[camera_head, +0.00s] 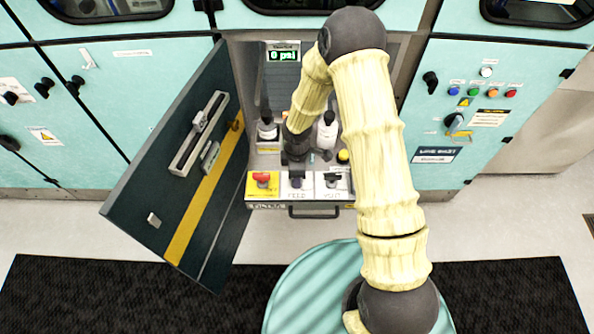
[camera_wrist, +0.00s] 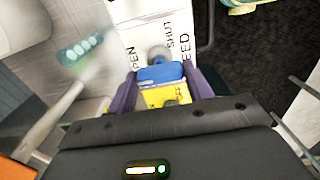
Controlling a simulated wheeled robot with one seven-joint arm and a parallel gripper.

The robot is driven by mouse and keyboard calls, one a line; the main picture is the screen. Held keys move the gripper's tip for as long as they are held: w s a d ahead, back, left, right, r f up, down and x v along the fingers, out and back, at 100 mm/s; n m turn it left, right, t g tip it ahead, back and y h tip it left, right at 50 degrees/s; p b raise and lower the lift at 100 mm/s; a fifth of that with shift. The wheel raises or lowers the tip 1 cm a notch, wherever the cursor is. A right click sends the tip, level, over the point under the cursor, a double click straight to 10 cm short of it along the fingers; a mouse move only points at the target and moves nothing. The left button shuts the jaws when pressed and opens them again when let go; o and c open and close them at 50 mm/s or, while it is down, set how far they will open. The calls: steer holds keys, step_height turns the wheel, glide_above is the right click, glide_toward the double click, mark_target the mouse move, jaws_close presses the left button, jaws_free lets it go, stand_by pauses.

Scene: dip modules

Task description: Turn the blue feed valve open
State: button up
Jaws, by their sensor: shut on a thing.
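The blue feed valve handle (camera_wrist: 160,75) shows in the wrist view between the two purple fingers of my gripper (camera_wrist: 161,88), which is shut on it. The handle sits on a white panel (camera_wrist: 140,22) marked OPEN, SHUT and FEED. In the head view my gripper (camera_head: 297,179) reaches down onto the middle white panel (camera_head: 297,194) of the front row. There the gripper largely hides the blue handle, so its exact angle is hard to tell.
A red valve (camera_head: 262,177) on a yellow panel sits left of the feed panel, and a black valve (camera_head: 332,178) sits right. A display (camera_head: 283,56) reads 0 psi. The dark cabinet door (camera_head: 168,190) stands open at left.

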steer(key=shift+r, duration=0.1)
stand_by(0.3)
steer(key=o, duration=1)
step_height(320, 180, up, 17)
steer(key=shift+r+p, duration=0.15)
steer(key=shift+p, duration=0.5)
steer(key=s+d+r+m+t+p, duration=0.1)
steer(key=s+d+r+m, duration=0.2)
steer(key=m, duration=0.3)
steer(key=s+d+r+m+p, duration=0.1)
steer(key=s+d+r+m, duration=0.3)
steer(key=s+d+m, duration=0.1)
steer(key=s+d+r+m+t+p, duration=0.1)
steer(key=s+d+r+m, duration=0.3)
steer(key=d+m, duration=0.1)
steer(key=shift+s+d+r+m+t, duration=0.2)
steer(key=shift+d+m+t, duration=0.1)
steer(key=shift+m, duration=0.5)
